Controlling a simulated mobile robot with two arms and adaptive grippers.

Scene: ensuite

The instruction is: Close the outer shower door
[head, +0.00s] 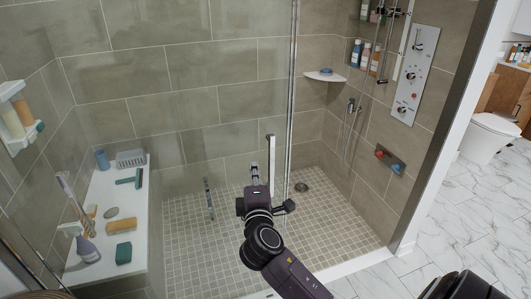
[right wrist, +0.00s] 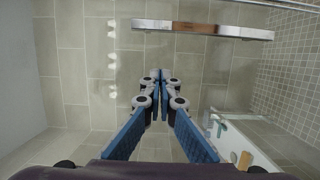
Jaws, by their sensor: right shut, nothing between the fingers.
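The shower has clear glass door panels, hard to make out, with a vertical metal door edge (head: 292,110) in the head view. A pale upright bar handle (head: 271,158) stands just beyond and right of my right gripper (head: 255,172). A second, shorter upright handle (head: 209,198) shows farther left. I cannot tell for certain which panel is the outer door. In the right wrist view my right gripper (right wrist: 158,76) is shut and empty, its blue fingers together. A long bar handle (right wrist: 205,29) crosses above the fingertips, apart from them in the picture. My left gripper is out of view.
A white bench (head: 130,215) with bottles, brushes and sponges lines the left side. A corner shelf (head: 325,76) and a shower panel (head: 414,75) are on the tiled walls. The shower floor (head: 225,245) is mostly clear. A toilet (head: 490,137) stands outside, right.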

